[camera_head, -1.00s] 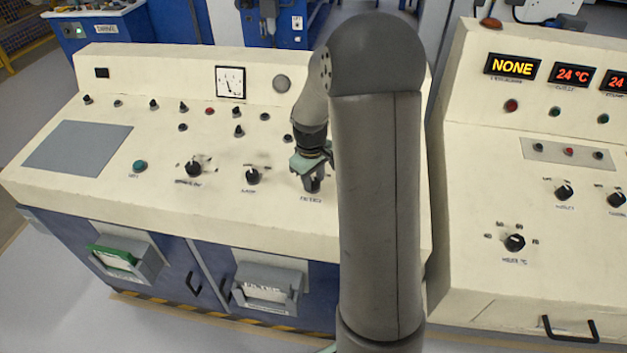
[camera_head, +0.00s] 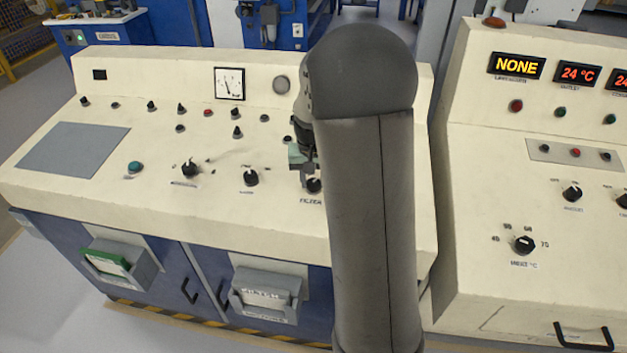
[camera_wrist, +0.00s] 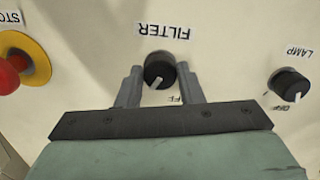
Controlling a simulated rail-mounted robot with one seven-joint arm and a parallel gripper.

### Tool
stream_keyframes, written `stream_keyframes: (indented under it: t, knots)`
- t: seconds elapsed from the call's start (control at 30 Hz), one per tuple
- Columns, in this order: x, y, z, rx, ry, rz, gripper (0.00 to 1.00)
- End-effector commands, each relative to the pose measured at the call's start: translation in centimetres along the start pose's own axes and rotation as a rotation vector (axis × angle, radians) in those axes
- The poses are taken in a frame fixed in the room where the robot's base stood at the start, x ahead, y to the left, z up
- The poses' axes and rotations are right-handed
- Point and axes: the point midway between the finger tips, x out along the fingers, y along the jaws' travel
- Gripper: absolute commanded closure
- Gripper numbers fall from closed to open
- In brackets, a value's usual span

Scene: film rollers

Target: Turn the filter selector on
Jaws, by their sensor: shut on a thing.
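The filter selector (camera_wrist: 159,72) is a round black knob with a white pointer mark, under the upside-down FILTER label in the wrist view. Its mark points down and slightly left there, and a position label beside it is partly hidden. My gripper (camera_wrist: 159,88) has one finger on each side of the knob and is shut on it. In the head view the selector (camera_head: 314,186) shows above its FILTER label, and my gripper (camera_head: 304,166) is beside it, partly hidden by my arm.
A lamp knob (camera_wrist: 289,86) is at the right of the wrist view, and a red stop button (camera_wrist: 12,70) on a yellow base is at the left. Other knobs (camera_head: 250,178) share the cream panel. A second console (camera_head: 480,200) stands at the right.

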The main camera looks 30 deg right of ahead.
Motion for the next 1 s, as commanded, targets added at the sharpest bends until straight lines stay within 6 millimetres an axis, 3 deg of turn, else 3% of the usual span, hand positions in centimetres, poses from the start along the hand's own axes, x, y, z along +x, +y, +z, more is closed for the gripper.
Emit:
stream_keyframes:
  t: [0.67,0.7,0.77,1.0]
  knots:
    - [-0.12,0.0,-0.07,0.064,0.002,-0.003,0.89]
    - [-0.11,0.0,-0.06,0.064,0.002,-0.003,0.58]
    - [-0.11,0.0,-0.06,0.064,0.002,-0.003,0.45]
    - [-0.06,0.0,-0.03,0.063,0.001,-0.003,0.45]
